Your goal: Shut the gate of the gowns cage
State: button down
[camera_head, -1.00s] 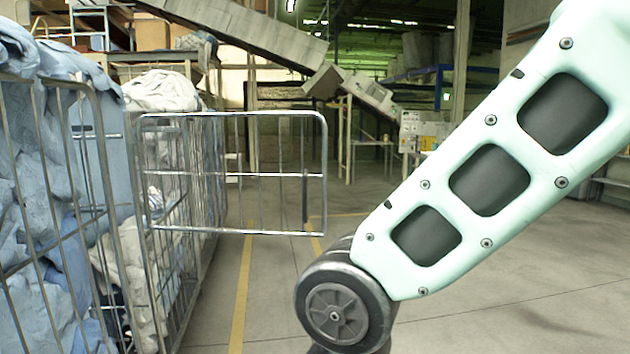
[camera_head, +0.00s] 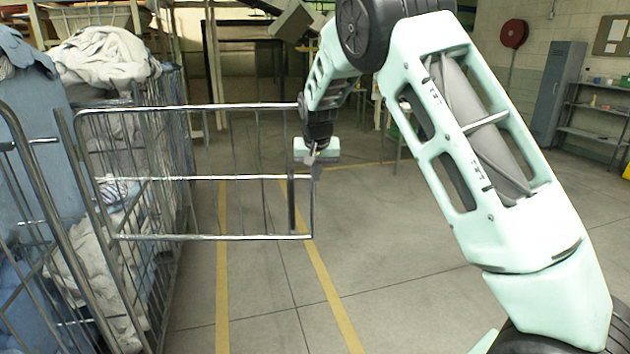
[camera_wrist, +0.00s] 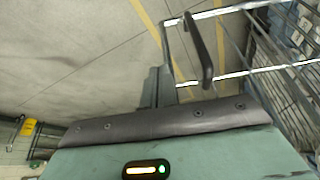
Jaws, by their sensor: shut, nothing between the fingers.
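The wire gate (camera_head: 205,179) stands open in the head view, sticking out to the right from the cage (camera_head: 62,215) at the left. A dark upright handle bar (camera_head: 291,203) is near the gate's free end; it also shows in the wrist view (camera_wrist: 197,50). My gripper (camera_head: 314,157) is shut and empty, close to the gate's free upper corner. In the wrist view the fingers (camera_wrist: 158,86) appear beside the gate's bars. I cannot tell whether they touch the gate. No label naming the gowns cage is readable.
Blue cloth (camera_head: 35,90) fills the near cage, and pale cloth (camera_head: 105,58) is heaped behind it. Yellow floor lines (camera_head: 222,265) run under the gate. The floor at right is open. A blue-grey locker (camera_head: 557,95) and shelves (camera_head: 597,125) stand by the far wall.

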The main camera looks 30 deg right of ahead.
aim_at(315, 189)
jog(key=shift+w+d+f+p, duration=0.6)
jog(key=shift+w+f+p, duration=0.5)
jog(key=shift+f, duration=0.4)
jog(key=shift+w+d+f+p, duration=0.65)
jog(key=shift+w+f+p, duration=0.4)
jog(key=shift+f, duration=0.5)
jog(key=shift+w+d+f+p, duration=0.6)
jog(key=shift+w+f+p, duration=0.45)
jog(key=shift+f, duration=0.45)
jog(key=shift+w, duration=0.1)
